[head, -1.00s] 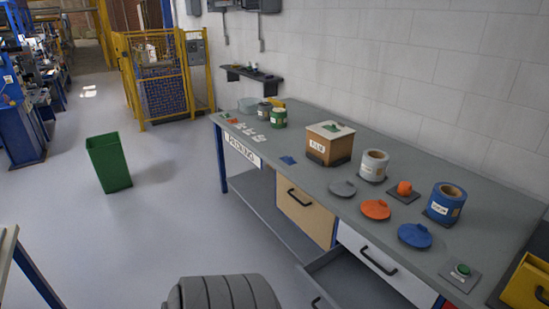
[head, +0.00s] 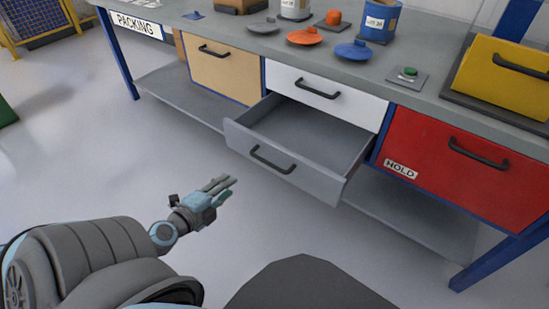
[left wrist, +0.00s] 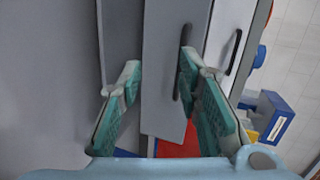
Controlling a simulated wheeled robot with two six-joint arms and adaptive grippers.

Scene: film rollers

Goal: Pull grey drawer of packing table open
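The packing table (head: 425,88) runs across the head view. Its grey drawer (head: 240,140) stands pulled out below the white drawer (head: 345,103), and its empty inside shows. The drawer's dark handle (head: 272,160) is on its front face. My left gripper (head: 226,184) is in front of the drawer, to the left of and lower than the handle in the picture, apart from it. In the left wrist view, the fingers (left wrist: 159,70) are spread with nothing between them. The grey drawer front (left wrist: 160,110) and handle (left wrist: 184,88) show beyond, near the right finger. My right gripper is not in view.
A tan drawer (head: 225,75) is at the left and a red HOLD drawer (head: 440,165) at the right. A lower shelf (head: 190,95) runs under the table. Lids, cans, a green button (head: 408,72) and a yellow bin (head: 500,80) stand on top.

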